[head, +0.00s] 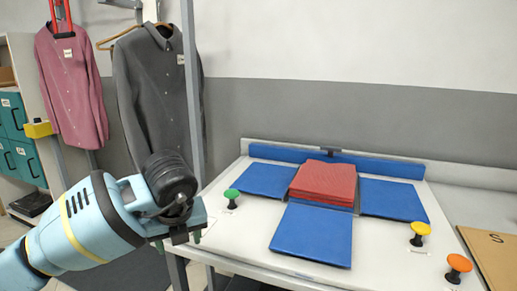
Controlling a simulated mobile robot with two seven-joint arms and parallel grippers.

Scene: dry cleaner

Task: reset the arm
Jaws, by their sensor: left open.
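My left arm (85,225) comes in from the lower left in the head view. My left gripper (190,236) is beside the left front edge of the white table and holds nothing that I can see. Its jaws are partly hidden by its own wrist, and it is open. It is apart from the folded red cloth (323,181) on the blue folding board. My right gripper is not in view.
The blue board panels (312,234) lie flat on the white table (230,225). Green (231,196), yellow (420,230) and orange (457,264) knobs stand around them. A dark grey shirt (160,90) and a pink shirt (72,85) hang behind my arm. A brown board (492,255) lies at right.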

